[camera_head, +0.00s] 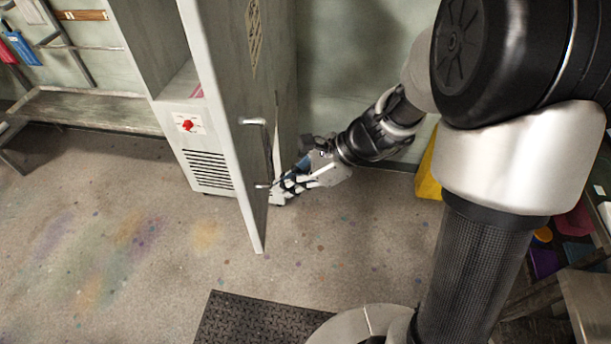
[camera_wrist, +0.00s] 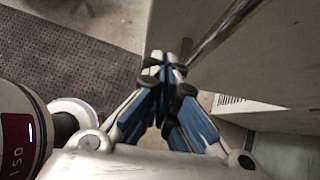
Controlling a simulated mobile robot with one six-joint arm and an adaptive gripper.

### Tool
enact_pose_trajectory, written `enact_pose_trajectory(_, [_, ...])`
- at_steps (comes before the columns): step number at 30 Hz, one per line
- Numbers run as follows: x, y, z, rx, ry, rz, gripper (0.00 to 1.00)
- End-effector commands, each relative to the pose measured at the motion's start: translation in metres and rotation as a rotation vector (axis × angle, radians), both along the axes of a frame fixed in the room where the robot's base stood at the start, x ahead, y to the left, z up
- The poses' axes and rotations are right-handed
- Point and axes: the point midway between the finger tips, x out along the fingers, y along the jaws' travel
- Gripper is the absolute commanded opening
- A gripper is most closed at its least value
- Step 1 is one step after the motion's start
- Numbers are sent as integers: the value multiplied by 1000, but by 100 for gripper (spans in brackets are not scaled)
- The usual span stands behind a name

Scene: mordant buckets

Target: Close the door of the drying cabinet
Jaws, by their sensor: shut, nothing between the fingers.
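The drying cabinet (camera_head: 165,78) stands at the upper left in the head view, its interior visible. Its grey door (camera_head: 232,90) stands wide open, swung out toward the camera. A metal bar handle (camera_head: 266,140) is on the door's right-hand face. My gripper (camera_head: 267,187) is shut and empty at that face, by the handle's lower end. In the wrist view the closed fingertips (camera_wrist: 166,66) are close to the handle bar (camera_wrist: 215,30), with the door panel (camera_wrist: 225,68) behind. I cannot tell whether they touch it.
A red knob (camera_head: 187,125) and a vent (camera_head: 208,168) are on the cabinet's lower front. A wooden bench (camera_head: 95,110) stands at left. A black mat (camera_head: 255,322) lies in front. The floor left of the door is clear.

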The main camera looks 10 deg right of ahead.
Motion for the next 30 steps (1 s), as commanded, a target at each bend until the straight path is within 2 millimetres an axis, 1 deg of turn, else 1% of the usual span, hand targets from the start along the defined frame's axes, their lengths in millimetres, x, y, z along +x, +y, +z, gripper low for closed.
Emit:
enact_pose_trajectory(1, [0, 8, -10, 0, 2, 4, 0])
enact_pose_trajectory(4, [4, 25, -7, 0, -1, 4, 0])
enact_pose_trajectory(9, [7, 41, -6, -1, -1, 1, 0])
enact_pose_trajectory(13, [8, 45, -6, 0, -1, 1, 0])
enact_pose_trajectory(24, [8, 47, -6, 0, -1, -1, 0])
enact_pose_trajectory(28, [10, 57, -6, -2, -2, -13, 0])
enact_pose_trajectory(30, [12, 67, -6, -3, -5, -26, 0])
